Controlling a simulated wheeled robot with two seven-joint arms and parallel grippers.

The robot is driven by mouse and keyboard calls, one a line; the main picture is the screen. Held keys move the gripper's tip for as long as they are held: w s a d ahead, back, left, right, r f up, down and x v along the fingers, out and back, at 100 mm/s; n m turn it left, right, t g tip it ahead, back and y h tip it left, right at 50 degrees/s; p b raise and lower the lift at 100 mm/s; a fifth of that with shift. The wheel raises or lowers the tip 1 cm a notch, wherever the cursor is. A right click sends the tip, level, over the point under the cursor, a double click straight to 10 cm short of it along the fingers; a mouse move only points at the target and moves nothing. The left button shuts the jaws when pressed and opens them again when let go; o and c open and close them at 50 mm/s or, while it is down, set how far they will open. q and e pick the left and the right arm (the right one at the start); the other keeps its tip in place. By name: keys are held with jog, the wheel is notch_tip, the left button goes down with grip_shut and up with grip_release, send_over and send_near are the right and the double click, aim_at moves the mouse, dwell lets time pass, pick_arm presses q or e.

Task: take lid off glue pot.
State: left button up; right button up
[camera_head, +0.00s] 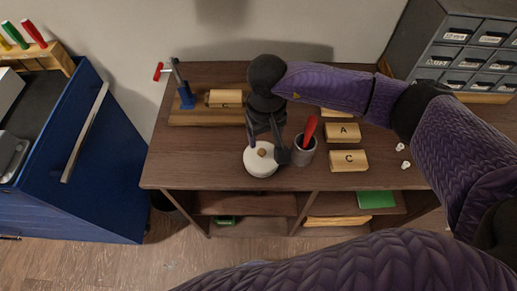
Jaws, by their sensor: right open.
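The glue pot (260,168) is a squat white round pot near the front edge of the brown table. Its white lid (258,161) is on top and has a small tan knob (262,153). My right gripper (268,147) points down over the lid, with its dark fingers apart around or just above the knob. I cannot tell whether the fingers touch the lid. Part of the lid's back edge is hidden by the gripper. My left gripper is not in view.
A grey cup (303,150) with a red-handled tool (310,131) stands close to the right of the pot. Wooden blocks (349,160) marked with letters lie further right. A blue clamp (186,96) on a wooden board (205,117) is at the back left. The table's front left is clear.

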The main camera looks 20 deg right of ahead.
aim_at(262, 151)
jog(key=f, duration=0.5)
jog(key=shift+a+f, duration=0.15)
jog(key=shift+a, duration=0.2)
grip_shut()
